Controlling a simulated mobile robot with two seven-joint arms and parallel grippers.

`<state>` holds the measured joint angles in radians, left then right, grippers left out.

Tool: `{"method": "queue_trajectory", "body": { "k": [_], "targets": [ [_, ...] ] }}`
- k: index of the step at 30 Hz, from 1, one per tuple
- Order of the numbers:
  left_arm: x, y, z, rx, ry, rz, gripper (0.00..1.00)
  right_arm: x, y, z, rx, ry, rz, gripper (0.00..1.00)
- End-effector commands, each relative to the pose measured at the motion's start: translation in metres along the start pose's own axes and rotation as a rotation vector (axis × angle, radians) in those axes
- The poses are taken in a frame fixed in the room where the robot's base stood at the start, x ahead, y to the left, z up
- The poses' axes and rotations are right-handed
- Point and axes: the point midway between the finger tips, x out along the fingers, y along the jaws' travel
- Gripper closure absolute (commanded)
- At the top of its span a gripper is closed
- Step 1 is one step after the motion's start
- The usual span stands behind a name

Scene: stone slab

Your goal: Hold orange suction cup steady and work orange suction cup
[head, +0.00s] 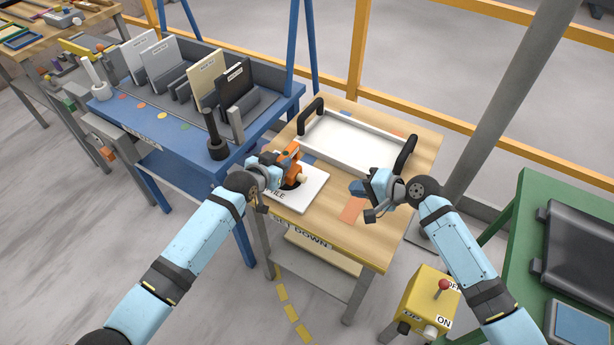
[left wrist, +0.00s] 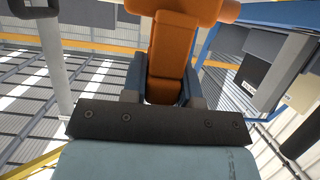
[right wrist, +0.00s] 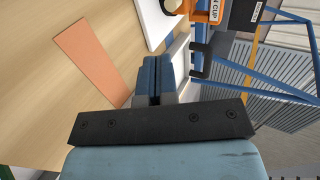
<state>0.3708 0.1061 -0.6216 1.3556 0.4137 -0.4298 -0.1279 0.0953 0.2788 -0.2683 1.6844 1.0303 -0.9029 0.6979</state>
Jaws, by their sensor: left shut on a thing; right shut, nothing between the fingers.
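The orange suction cup (head: 290,163) stands on a white tile (head: 301,193) lettered "TILE" on the wooden table. My left gripper (head: 274,168) is shut on its orange handle, which also fills the space between the fingers in the left wrist view (left wrist: 174,50).
A white tray (head: 350,140) with black handles lies at the back of the wooden table (head: 405,238). An orange patch (head: 353,209) marks the tabletop near my right gripper. A blue rack (head: 185,135) holds upright slabs at left. A yellow switch box (head: 425,300) stands in front.

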Motion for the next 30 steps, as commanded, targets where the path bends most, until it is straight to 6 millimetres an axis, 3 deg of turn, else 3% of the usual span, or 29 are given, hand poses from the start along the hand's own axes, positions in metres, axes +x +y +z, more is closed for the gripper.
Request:
{"method": "queue_trajectory", "body": {
  "k": [7,11,24,30],
  "targets": [
    [0.000,-0.001,-0.001,0.001,0.001,-0.001,1.00,0.002,-0.001,0.000,-0.001,0.000,0.000,1.00],
    [0.000,-0.001,-0.001,0.001,0.001,-0.001,1.00,0.013,-0.001,0.000,0.001,-0.001,-0.001,1.00],
    [0.000,-0.001,-0.001,0.001,0.001,-0.001,1.00,0.101,-0.002,0.000,0.001,-0.002,0.000,1.00],
    [0.000,-0.001,-0.001,0.001,0.001,-0.001,1.00,0.126,-0.015,0.000,-0.001,0.000,0.000,1.00]
  ]
}}
